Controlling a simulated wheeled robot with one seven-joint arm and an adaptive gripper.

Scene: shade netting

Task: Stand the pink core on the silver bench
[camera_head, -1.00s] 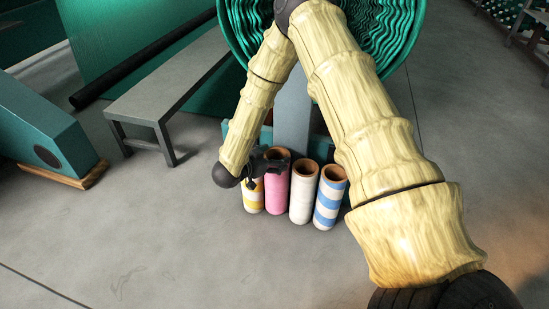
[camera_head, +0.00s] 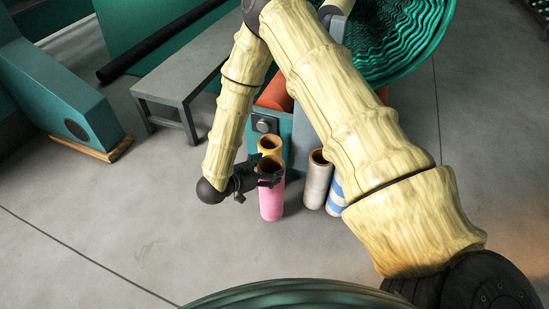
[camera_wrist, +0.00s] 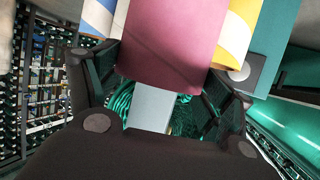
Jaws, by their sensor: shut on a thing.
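The pink core (camera_head: 271,197) is an upright hollow tube in the head view. My gripper (camera_head: 268,178) is shut on it near its top. In the wrist view the pink core (camera_wrist: 172,45) fills the space between the two fingers. Whether its lower end touches the floor is hard to tell. The silver bench (camera_head: 183,80) is a long grey bench with a bare top, to the left of my gripper and farther back.
A yellow-striped core (camera_head: 269,144) stands behind the pink one. A white core (camera_head: 318,182) and a blue-striped core (camera_head: 336,193) stand to the right. A teal slanted block (camera_head: 62,105) is at left. Floor between it and the cores is clear.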

